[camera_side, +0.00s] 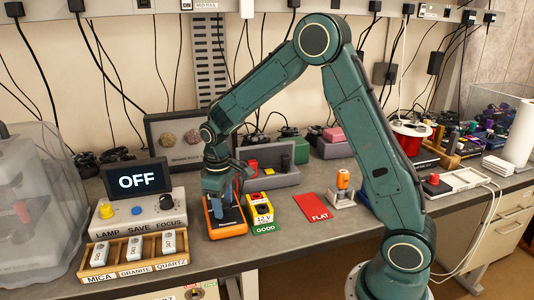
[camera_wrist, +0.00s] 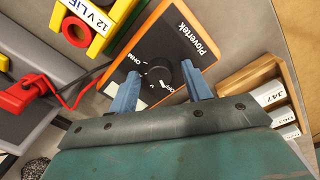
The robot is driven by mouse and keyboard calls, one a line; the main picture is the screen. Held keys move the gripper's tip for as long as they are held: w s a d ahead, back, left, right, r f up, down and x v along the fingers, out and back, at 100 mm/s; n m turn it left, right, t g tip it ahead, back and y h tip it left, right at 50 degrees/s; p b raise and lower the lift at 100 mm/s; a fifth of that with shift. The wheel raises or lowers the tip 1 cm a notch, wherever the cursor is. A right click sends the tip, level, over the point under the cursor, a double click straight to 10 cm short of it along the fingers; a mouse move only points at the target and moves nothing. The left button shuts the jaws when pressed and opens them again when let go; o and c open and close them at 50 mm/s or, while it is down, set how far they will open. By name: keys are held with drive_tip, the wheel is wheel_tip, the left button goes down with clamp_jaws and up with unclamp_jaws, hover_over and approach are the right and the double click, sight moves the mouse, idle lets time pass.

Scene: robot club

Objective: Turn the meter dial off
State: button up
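The meter is an orange-edged box with a black face marked Plovertek; it lies on the bench in the side view (camera_side: 240,229) and fills the upper middle of the wrist view (camera_wrist: 178,36). Its round black dial (camera_wrist: 159,75) has white markings around it, including OHM, V and what looks like OFF. I cannot tell for certain which marking it points to. My gripper (camera_wrist: 160,76) is over the meter face, its two blue fingers on either side of the dial with gaps showing. It is open. In the side view my gripper (camera_side: 218,207) hides most of the face.
A yellow 12 V block (camera_side: 264,212) stands right beside the meter. A wooden tray (camera_side: 94,277) of labelled samples and a grey box with an OFF screen (camera_side: 140,181) stand to the left. A red FLAT card (camera_side: 313,206) lies right. A red lead (camera_wrist: 72,100) reaches the meter.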

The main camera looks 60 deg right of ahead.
sight(224, 208)
drive_tip(key=shift+r, duration=0.15)
wheel_tip(224, 208, up, 14)
drive_tip(key=shift+a+f, duration=0.25)
drive_tip(key=shift+a, duration=0.15)
idle(0.5)
drive_tip(key=shift+s, duration=0.1)
drive_tip(key=s+a+r+m+t, duration=0.1)
drive_tip(key=s+r, duration=0.2)
drive_tip(key=s, duration=0.4)
drive_tip(key=s+a+r+t, duration=0.1)
drive_tip(key=s+r+t, duration=0.15)
drive_tip(key=s, duration=0.35)
drive_tip(key=s+a+f+m+t, duration=0.1)
drive_tip(key=s+f+t, duration=0.1)
drive_tip(key=s, duration=1)
drive_tip(key=shift+a+y, duration=0.3)
drive_tip(key=shift+a, duration=0.05)
